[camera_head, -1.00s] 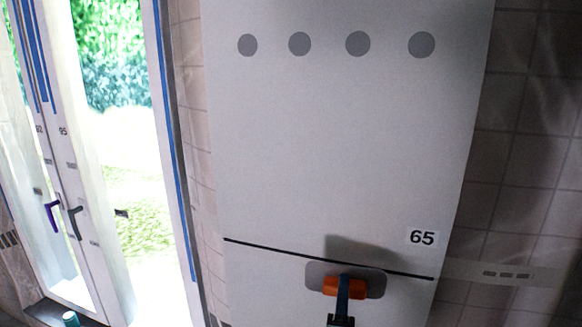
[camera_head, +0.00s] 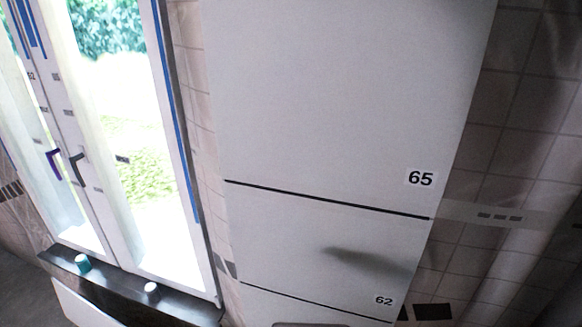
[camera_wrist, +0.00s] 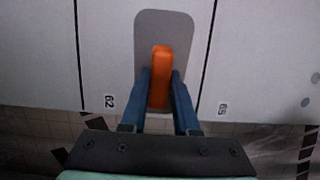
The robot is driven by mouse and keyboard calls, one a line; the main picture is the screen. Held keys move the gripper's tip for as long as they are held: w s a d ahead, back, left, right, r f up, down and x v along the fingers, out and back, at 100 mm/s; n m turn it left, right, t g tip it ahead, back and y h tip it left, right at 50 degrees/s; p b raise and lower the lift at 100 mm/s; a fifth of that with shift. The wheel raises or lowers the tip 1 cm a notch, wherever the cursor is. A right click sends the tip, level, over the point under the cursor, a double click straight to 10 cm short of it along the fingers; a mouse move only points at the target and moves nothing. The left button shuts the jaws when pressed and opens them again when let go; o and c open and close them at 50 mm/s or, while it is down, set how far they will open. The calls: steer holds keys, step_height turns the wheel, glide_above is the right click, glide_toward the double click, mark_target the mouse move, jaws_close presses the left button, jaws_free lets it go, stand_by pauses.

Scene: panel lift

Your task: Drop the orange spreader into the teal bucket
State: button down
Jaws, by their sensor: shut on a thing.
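The orange spreader has an orange handle (camera_wrist: 160,75) and a flat grey plate (camera_wrist: 163,22) with rounded corners. In the wrist view, my gripper (camera_wrist: 160,98) has its two blue fingers shut on the handle, one on each side. The plate is in front of a pale panel, between two dark lines. In the head view, only a grey rounded edge (camera_head: 297,324), likely the plate, shows at the bottom; my gripper is out of that picture. I cannot make out a teal bucket in either view.
The pale panel (camera_head: 330,110) bears dark lines and the numbers 65 and 62. At left are a window (camera_head: 140,130) with handles and a dark sill (camera_head: 125,285) holding a small teal cup (camera_head: 82,263) and a white one (camera_head: 151,288). A tiled wall (camera_head: 530,120) is at right.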

steer(key=s+a+f+y, duration=0.1)
steer(key=s+a+f, duration=0.2)
steer(key=s+f, duration=0.3)
steer(key=s, duration=0.3)
steer(key=shift+s+a+n, duration=0.2)
steer(key=shift+n, duration=0.1)
steer(key=shift+d, duration=0.1)
